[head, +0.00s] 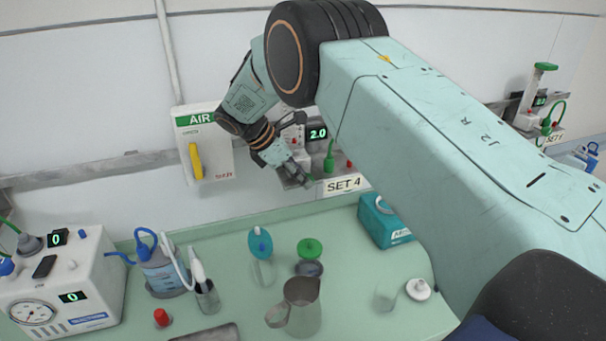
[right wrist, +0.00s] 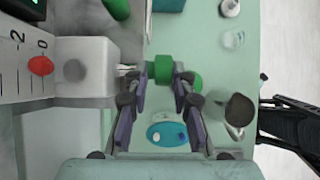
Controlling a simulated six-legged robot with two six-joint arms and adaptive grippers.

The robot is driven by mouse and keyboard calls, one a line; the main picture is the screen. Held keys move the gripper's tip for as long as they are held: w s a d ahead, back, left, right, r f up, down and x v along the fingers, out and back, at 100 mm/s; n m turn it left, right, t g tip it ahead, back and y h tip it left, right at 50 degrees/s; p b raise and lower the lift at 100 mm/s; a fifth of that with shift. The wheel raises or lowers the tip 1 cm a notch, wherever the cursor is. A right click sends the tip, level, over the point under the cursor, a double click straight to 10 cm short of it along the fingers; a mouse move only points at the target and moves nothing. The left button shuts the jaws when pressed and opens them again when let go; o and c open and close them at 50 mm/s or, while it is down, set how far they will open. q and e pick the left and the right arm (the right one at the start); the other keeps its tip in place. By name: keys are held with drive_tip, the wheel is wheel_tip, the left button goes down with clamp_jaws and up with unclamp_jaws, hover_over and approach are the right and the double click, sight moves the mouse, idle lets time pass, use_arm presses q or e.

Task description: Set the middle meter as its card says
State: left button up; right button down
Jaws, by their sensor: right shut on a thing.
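The middle meter (head: 317,133) is on the wall rail, with a lit display reading 2.0. Its card (head: 343,185) below reads SET 4. My right gripper (head: 305,180) reaches the meter's lower front. In the right wrist view, the fingers of my right gripper (right wrist: 163,75) are shut on the meter's green knob (right wrist: 163,68), at the end of a short stem from the white meter body (right wrist: 85,67). A scale and a red part (right wrist: 40,66) show at the left there. My left gripper is not in view.
Another meter (head: 540,100) with a card hangs far right. An AIR panel (head: 205,145) is at left. The green counter below holds a metal jug (head: 302,305), a teal box (head: 384,222), bottles and a white suction unit (head: 75,275).

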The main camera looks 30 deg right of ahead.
drive_tip(key=h+b, duration=0.1)
drive_tip(key=b, duration=0.1)
drive_tip(key=f+g+h+b, duration=0.1)
drive_tip(key=h+b, duration=0.1)
drive_tip(key=a+f+h+b, duration=0.1)
drive_tip(key=h+b, duration=0.1)
drive_tip(key=shift+s+f, duration=0.1)
drive_tip(key=shift+s, duration=0.05)
drive_tip(key=shift+g+h+b, duration=0.5)
drive_tip(key=shift+h+b, duration=0.6)
drive_tip(key=shift+b, duration=0.15)
drive_tip(key=shift+d, duration=0.1)
drive_tip(key=c, duration=1.5)
unclamp_jaws()
drive_tip(key=shift+o, duration=1.4)
drive_tip(key=shift+r, duration=0.4)
